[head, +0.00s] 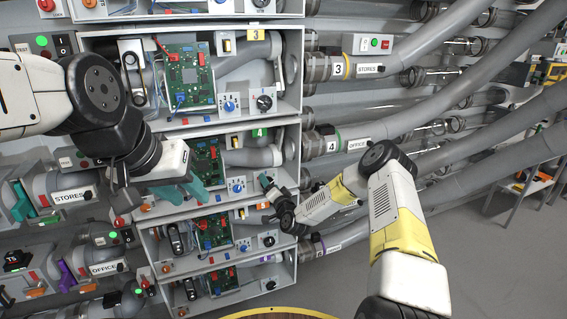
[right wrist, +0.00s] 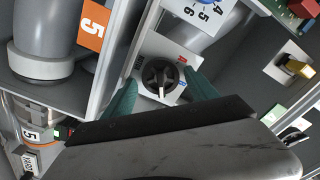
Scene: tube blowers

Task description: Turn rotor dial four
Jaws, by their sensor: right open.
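Rotor dial four, a black round knob with a white pointer mark, sits on a pale plate in bay four; it shows best in the right wrist view (right wrist: 160,75). My right gripper (right wrist: 160,93) is open, its teal fingers on either side of the dial, apart from each other. In the head view my right gripper (head: 272,188) reaches in at the right side of bay four and hides most of the dial. Whether the fingers touch the knob I cannot tell. My left gripper (head: 186,192) has its teal fingers apart in front of the cabinet's left side.
A blue numbered dial (head: 237,186) is left of the black dial, beside a green circuit board (head: 207,163). An orange label 5 (right wrist: 93,25) marks the edge of the bay below. Grey tubes (head: 450,150) run along the right. Bay walls enclose the dial closely.

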